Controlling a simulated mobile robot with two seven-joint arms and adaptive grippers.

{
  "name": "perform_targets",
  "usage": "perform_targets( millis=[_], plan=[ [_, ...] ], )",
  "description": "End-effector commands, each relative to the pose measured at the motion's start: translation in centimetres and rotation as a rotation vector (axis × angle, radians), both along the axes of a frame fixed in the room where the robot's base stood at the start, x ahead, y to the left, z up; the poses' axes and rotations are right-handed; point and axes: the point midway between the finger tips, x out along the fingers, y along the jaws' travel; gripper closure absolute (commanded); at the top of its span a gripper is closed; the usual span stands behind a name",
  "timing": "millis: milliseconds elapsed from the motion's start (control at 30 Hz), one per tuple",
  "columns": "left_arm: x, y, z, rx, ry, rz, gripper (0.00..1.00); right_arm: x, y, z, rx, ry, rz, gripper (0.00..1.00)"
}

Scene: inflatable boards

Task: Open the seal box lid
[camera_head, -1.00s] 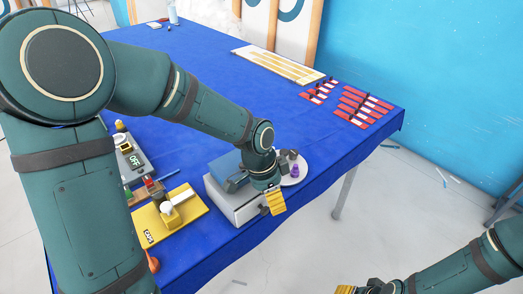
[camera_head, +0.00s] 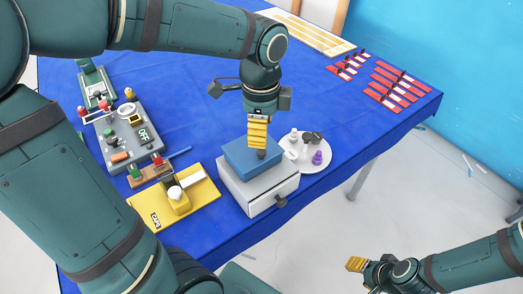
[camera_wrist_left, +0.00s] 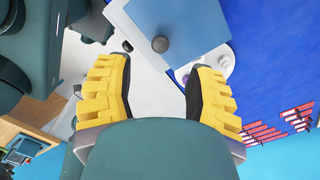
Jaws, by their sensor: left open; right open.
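The seal box appears to be the blue box (camera_head: 236,150) with a flat top, resting on a grey box (camera_head: 235,188). In the left wrist view its blue top (camera_wrist_left: 195,22) shows a round grey knob (camera_wrist_left: 160,44) lying ahead of and between my fingers. My left gripper (camera_head: 257,150) points down over the blue box with its yellow fingers. It is open and empty, and its fingers stand apart in the left wrist view (camera_wrist_left: 158,88). It hides part of the blue top. My right gripper (camera_head: 357,265) is open and empty, low at the right, away from the table.
The grey box's front has a dark knob (camera_head: 281,201). A white round plate (camera_head: 318,143) with small bottles stands right of the boxes. A yellow stand (camera_head: 205,190) and a grey control panel (camera_head: 122,132) lie left. Red-and-white pieces (camera_head: 390,85) lie far right. The middle of the blue table is clear.

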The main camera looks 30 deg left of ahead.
Motion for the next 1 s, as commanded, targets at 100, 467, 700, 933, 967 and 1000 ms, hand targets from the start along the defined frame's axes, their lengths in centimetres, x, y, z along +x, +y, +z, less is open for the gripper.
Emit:
perform_targets(
  millis=[100,467,700,933,967,1000],
  plan=[
    [-0.1,0.0,-2.7,0.000,0.004,-0.002,0.46,-0.2,0.0,-0.7,0.001,0.004,0.004,0.53],
    [0.0,0.0,-6.8,0.000,0.000,0.000,0.46,-0.5,0.1,-1.6,0.003,0.011,0.010,0.53],
    [0.0,0.0,-7.1,-0.001,0.000,0.000,0.46,-0.6,0.1,-1.6,0.003,0.012,0.010,0.53],
    [0.0,0.0,-7.1,-0.001,0.000,0.000,0.82,-0.5,0.1,-1.6,0.003,0.012,0.010,0.53],
    [0.0,0.0,-7.1,-0.001,0.000,0.000,0.93,-0.5,0.1,-1.6,0.003,0.012,0.010,0.53],
    [0.0,0.0,-7.1,-0.001,0.000,0.000,1.00,-0.5,0.1,-1.6,0.003,0.012,0.010,0.53]
  ],
)
